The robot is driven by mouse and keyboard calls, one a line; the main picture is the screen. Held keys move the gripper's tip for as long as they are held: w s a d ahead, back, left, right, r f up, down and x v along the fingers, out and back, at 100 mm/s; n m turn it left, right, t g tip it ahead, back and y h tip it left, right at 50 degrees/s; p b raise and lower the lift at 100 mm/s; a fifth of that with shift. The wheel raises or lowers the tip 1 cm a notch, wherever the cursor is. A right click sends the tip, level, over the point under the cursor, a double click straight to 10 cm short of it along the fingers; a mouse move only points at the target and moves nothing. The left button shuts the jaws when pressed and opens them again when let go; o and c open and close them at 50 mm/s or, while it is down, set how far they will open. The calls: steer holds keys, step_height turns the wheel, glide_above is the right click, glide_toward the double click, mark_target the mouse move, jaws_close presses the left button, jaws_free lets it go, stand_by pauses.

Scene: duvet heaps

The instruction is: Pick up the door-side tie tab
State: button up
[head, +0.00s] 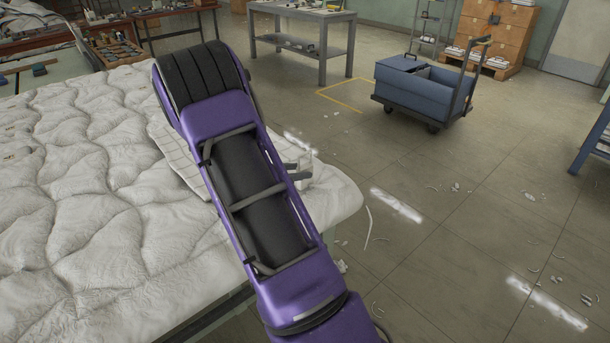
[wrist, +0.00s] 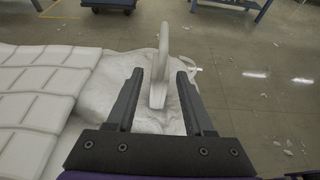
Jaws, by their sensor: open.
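A white tie tab (wrist: 162,50) stands up from the duvet corner in the wrist view, narrow and slightly bent. My gripper (wrist: 160,75) is open, with one dark finger on each side of the tab. The tab shows in the gap between the fingers, and I cannot tell whether it touches either one. The white duvet (head: 60,200) is spread over the table in the head view. There, my purple arm hides most of the gripper, and the fingers show at the arm's right edge near the duvet's rounded end.
A pale ribbed piece (wrist: 40,95) lies on the duvet, left of my gripper. A blue cart (head: 420,90) stands on the floor beyond the duvet's end. A grey table (head: 305,15) is at the back. White scraps litter the open floor at right.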

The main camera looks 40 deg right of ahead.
mark_target(312, 171)
steer(key=x, duration=0.6)
steer(key=shift+d+f, duration=0.1)
steer(key=shift+f, duration=0.2)
jaws_close()
